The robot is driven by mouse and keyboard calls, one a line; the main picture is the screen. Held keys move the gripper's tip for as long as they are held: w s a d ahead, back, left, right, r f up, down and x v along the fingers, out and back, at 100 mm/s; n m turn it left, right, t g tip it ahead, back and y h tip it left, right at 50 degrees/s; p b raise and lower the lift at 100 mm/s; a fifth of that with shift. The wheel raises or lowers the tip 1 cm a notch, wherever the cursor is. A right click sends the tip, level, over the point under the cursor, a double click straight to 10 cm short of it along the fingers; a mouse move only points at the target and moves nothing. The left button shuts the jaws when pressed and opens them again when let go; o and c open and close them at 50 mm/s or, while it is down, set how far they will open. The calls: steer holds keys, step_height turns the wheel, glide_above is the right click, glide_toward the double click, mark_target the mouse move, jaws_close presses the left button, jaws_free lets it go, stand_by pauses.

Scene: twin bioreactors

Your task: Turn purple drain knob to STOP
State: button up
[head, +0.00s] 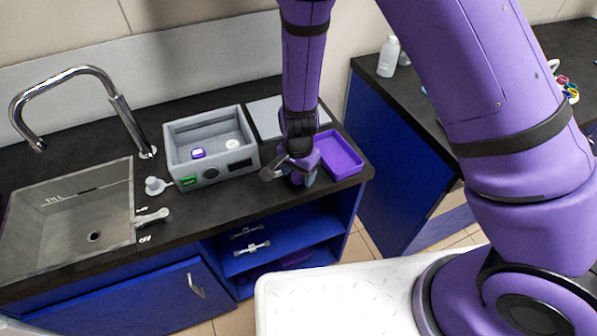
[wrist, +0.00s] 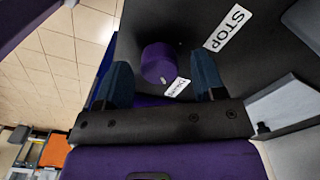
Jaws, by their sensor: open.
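The purple drain knob (wrist: 157,61) is a short round knob on the dark panel in the wrist view. A small white mark on its lower edge lies near a small white label (wrist: 177,87) whose word is hard to read. The white STOP label (wrist: 228,27) is up and right of the knob. My gripper (wrist: 161,66) is open, with one blue finger to each side of the knob and gaps visible on both sides. In the head view my gripper (head: 300,168) is low over the counter's front right part, and it hides the knob there.
A purple tray (head: 358,168) lies just right of my gripper. A grey open-topped box (head: 174,151) with a green label stands to the left. A sink (head: 70,238) with a tall tap is farther left. Open blue shelves (head: 285,247) are below the counter.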

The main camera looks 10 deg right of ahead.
steer(key=c, duration=0.9)
steer(key=shift+n, duration=0.3)
steer(key=n, duration=0.3)
steer(key=shift+n, duration=0.4)
steer(key=n, duration=0.4)
steer(key=shift+a+n, duration=0.1)
steer(key=shift+n, duration=0.2)
steer(key=n, duration=0.8)
steer(key=shift+n, duration=0.6)
